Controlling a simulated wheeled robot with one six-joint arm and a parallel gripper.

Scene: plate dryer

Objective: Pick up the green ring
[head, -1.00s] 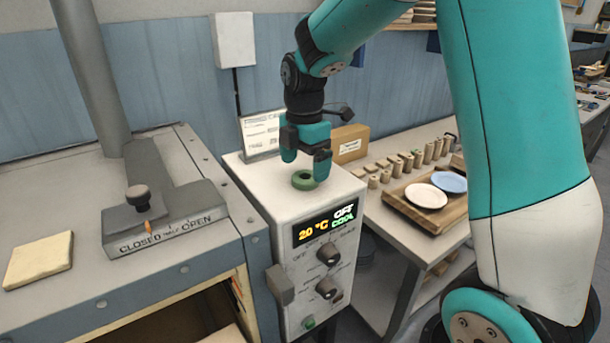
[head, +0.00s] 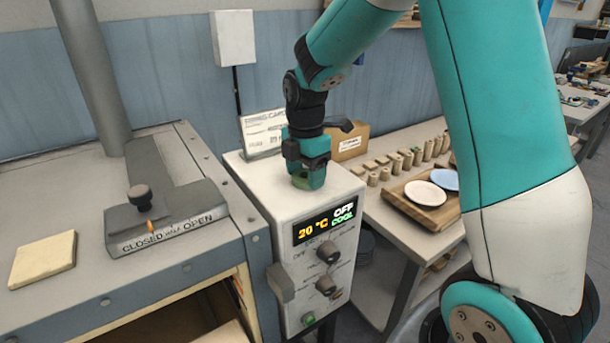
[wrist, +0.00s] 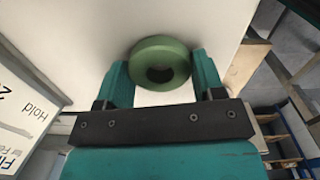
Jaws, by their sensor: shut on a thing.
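The green ring (wrist: 160,50) shows in the wrist view between the two teal fingers, with its dark hole facing the camera. My gripper (wrist: 161,78) is shut on it, one finger on each side. In the head view my gripper (head: 307,178) points down at the top of the white control box (head: 262,196). The ring (head: 301,183) is mostly hidden there behind the fingers, with only a little green showing. I cannot tell whether the ring still touches the box top.
A printed card (head: 263,132) and a cardboard box (head: 349,140) stand behind my gripper. To the right, a table holds small clay pieces and a wooden tray (head: 405,207) with plates. To the left is a lever block (head: 165,222) marked CLOSED and OPEN.

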